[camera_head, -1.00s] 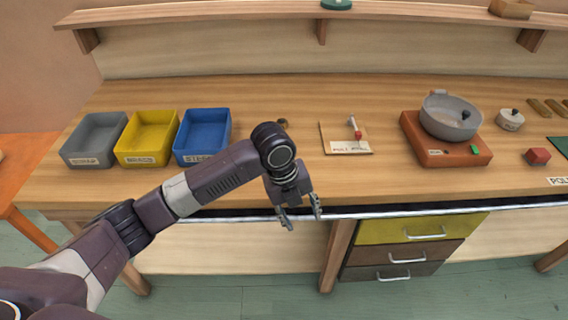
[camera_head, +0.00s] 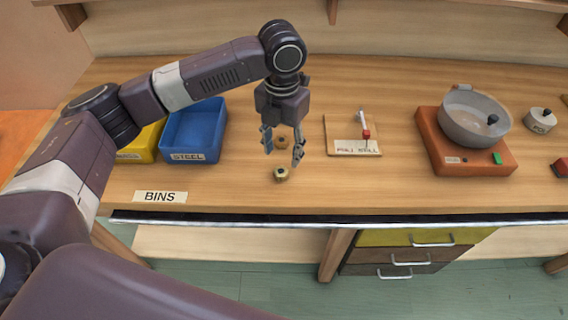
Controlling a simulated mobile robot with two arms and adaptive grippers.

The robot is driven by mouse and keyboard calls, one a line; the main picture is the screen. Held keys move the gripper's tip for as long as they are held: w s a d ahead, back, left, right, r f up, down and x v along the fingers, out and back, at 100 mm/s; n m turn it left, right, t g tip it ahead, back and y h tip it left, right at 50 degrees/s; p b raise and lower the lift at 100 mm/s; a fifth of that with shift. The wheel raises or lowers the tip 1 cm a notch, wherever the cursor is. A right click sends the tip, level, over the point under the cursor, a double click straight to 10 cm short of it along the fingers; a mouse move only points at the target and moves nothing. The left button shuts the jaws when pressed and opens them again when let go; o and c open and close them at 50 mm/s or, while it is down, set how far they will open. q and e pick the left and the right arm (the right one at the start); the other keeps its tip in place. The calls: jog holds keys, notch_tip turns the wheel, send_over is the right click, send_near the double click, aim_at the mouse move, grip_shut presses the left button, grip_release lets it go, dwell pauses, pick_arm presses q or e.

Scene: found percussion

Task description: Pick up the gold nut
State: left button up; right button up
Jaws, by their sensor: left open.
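A pale gold nut (camera_head: 281,175) with a dark hole lies on the wooden bench near its front edge. A browner nut (camera_head: 283,142) lies farther back, seen between my left gripper's fingers. My left gripper (camera_head: 283,155) points down, open and empty, with its fingertips just behind the pale gold nut in the picture. Its exact height above the bench is hard to tell. My right gripper is not in view.
Left of the gripper stand a blue bin (camera_head: 195,133) marked STEEL and a yellow bin (camera_head: 142,143), partly behind my arm. A small board (camera_head: 341,145) with a red-tipped lever lies to the right. An orange unit with a grey bowl (camera_head: 474,118) stands farther right.

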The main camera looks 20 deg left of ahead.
aim_at(281, 171)
pick_arm(q)
jog(key=f, duration=0.2)
jog(key=s+f+p, duration=0.1)
jog(key=f, duration=0.1)
jog(key=shift+s+a+f+p, duration=0.1)
jog(key=shift+a+f+p, duration=0.05)
jog(key=shift+p, duration=0.15)
jog(key=shift+f, duration=0.9)
jog(key=c, duration=0.5)
grip_shut()
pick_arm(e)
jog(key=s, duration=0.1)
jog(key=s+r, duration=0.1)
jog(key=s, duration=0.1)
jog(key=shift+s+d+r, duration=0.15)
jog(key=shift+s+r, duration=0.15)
